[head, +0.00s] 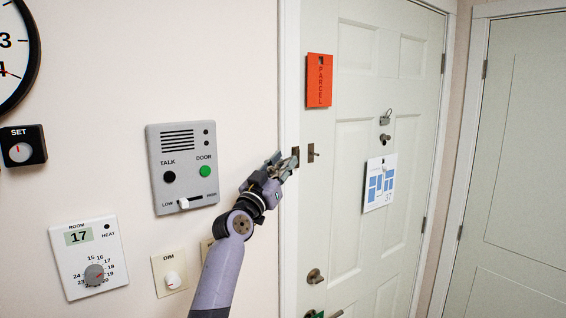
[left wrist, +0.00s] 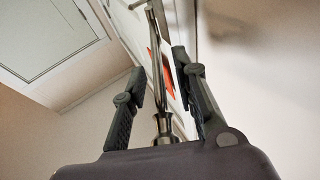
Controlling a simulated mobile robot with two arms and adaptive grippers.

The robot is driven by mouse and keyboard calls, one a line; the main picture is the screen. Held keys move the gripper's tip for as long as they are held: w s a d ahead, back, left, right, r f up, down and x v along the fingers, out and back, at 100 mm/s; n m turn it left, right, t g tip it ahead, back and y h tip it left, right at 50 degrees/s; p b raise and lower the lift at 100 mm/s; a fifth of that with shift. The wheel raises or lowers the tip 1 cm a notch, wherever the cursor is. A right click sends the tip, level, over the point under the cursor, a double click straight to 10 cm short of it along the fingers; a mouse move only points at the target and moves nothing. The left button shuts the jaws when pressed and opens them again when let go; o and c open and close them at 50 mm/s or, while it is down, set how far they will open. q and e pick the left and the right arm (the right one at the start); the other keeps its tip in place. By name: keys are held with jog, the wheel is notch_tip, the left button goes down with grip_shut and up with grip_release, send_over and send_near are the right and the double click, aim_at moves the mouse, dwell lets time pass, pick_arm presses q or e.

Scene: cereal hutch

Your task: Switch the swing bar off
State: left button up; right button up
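The swing bar's small dark metal fitting (head: 311,153) is on the white door near its left edge. A second metal plate (head: 295,153) sits across from it on the door frame. My left gripper (head: 286,165) is at the frame, its fingertips by that plate and hiding part of the hardware. In the left wrist view, the two dark fingers (left wrist: 160,85) stand apart on either side of a slim metal bar (left wrist: 158,62), which looks like the swing bar. A rounded metal end (left wrist: 165,128) shows low between them. I cannot tell whether either finger touches the bar. My right gripper is not in view.
An orange parcel card (head: 319,80) and a white calendar-like sheet (head: 380,183) hang on the door. Left of the frame are an intercom panel (head: 183,165), a thermostat (head: 90,258) and a dimmer (head: 170,273), close to my left arm.

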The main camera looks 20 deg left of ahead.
pick_arm(q)
jog(key=shift+c, duration=0.4)
grip_shut()
dwell(0.5)
